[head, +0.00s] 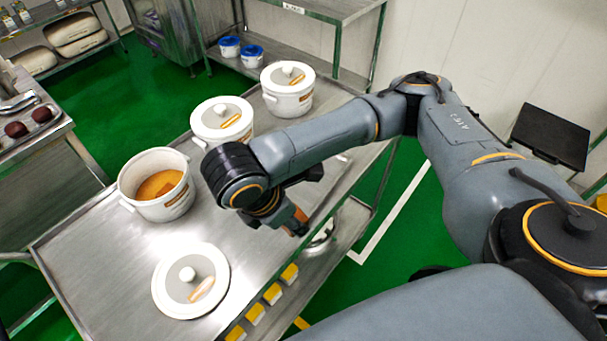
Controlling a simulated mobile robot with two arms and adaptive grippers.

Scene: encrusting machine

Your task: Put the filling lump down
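My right arm reaches in from the right, and its gripper (297,222) hangs over the right edge of the steel table (95,265). The fingers are small and partly hidden by the wrist, so I cannot tell whether they are open or shut. A small orange patch shows at the fingers; I cannot tell if it is a filling lump or part of the gripper. An open white pot (140,206) with orange filling (160,185) stands on the table, left of the gripper. My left gripper is not in view.
A round lid (171,293) lies flat near the table front. Two lidded white pots (222,121) (288,90) stand behind. Yellow-topped containers (272,294) sit on the lower shelf. Dark red lumps (42,114) lie on a tray at the left. The table's left front is clear.

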